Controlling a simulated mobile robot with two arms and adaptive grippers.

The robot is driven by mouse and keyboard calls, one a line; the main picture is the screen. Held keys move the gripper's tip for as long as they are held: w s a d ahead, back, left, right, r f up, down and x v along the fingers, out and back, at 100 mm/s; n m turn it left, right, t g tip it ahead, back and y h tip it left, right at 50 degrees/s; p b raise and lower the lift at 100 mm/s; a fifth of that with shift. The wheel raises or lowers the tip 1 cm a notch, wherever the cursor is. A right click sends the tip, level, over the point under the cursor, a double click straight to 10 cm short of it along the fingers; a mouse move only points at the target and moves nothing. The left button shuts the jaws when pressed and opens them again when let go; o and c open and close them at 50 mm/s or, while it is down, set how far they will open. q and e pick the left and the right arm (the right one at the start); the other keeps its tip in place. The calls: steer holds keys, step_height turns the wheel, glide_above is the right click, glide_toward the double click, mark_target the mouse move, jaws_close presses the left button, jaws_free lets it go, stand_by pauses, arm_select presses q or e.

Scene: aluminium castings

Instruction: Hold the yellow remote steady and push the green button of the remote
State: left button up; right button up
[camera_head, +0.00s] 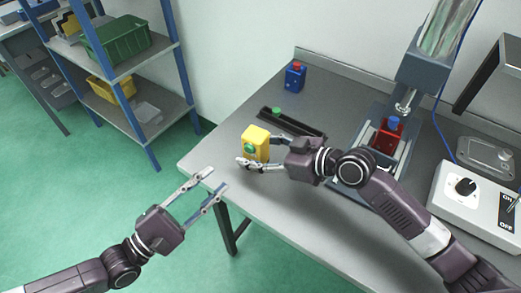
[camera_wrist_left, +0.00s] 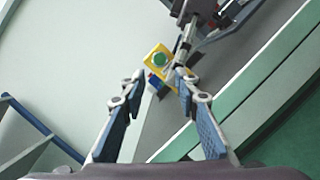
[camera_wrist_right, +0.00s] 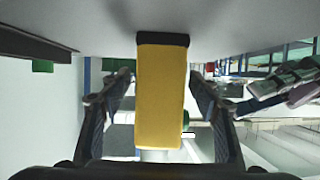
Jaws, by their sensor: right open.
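The yellow remote (camera_head: 257,136) stands near the left edge of the grey table, its green button (camera_head: 249,148) facing left. My right gripper (camera_head: 259,152) is open, its fingers on either side of the remote. In the right wrist view the remote (camera_wrist_right: 160,95) lies between the two fingers, with gaps visible; the green button (camera_wrist_right: 186,117) shows only as an edge. My left gripper (camera_head: 214,180) is open and empty off the table's left edge, lower left of the remote. In the left wrist view the green button (camera_wrist_left: 160,59) shows ahead, beyond the fingertips.
A dark rail (camera_head: 300,125) with a green part and a blue block (camera_head: 294,77) with a red top lie behind the remote. A press with a red block (camera_head: 386,138) and a control box (camera_head: 470,205) stand to the right. Shelves (camera_head: 125,75) are at left; floor between is clear.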

steer(key=shift+c, duration=0.7)
steer(key=c, duration=1.2)
arm_select(q)
jaws_close()
